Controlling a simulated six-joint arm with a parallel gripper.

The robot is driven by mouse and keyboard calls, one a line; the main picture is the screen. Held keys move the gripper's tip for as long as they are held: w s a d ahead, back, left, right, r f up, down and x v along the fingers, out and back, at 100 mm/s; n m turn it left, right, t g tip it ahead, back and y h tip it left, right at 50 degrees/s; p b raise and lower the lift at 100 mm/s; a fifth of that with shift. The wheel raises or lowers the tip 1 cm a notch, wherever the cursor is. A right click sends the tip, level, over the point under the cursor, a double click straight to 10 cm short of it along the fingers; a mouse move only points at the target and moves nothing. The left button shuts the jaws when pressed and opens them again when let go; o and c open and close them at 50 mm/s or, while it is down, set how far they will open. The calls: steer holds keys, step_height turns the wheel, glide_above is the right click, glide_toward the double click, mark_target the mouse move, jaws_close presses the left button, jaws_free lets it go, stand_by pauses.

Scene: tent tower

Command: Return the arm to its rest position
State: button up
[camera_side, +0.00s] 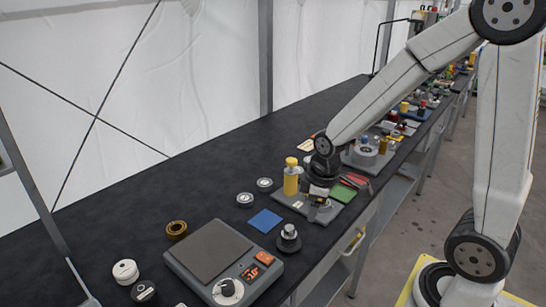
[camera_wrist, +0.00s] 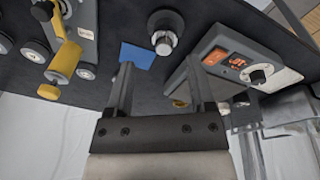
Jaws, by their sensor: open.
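My gripper (camera_side: 318,204) is low over the grey plate (camera_side: 343,193) in the side view, close to the yellow cylinder that stands on that plate. In the wrist view my gripper (camera_wrist: 157,88) shows two dark fingers spread apart with nothing between them. My arm reaches in from the right, bent at the elbow, with its wrist down over the bench. Whether the fingertips touch anything on the plate cannot be told.
The yellow cylinder (camera_side: 291,177) stands beside my wrist. A blue square (camera_side: 265,221), a dark knob (camera_side: 288,238) and a scale-like box (camera_side: 222,262) lie nearer the camera. Several small parts crowd the bench (camera_side: 190,190) beyond; its back left is clear.

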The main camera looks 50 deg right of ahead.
steer(key=s+a+m, duration=0.1)
steer(key=m, duration=0.1)
steer(key=s+a+m, duration=0.1)
steer(key=a+m, duration=0.1)
steer(key=s+a+m, duration=0.1)
steer(key=s, duration=0.1)
steer(key=shift+a+f+m+t, duration=0.15)
steer(key=shift+f+m+t, duration=0.15)
steer(key=shift+m, duration=0.1)
stand_by(0.7)
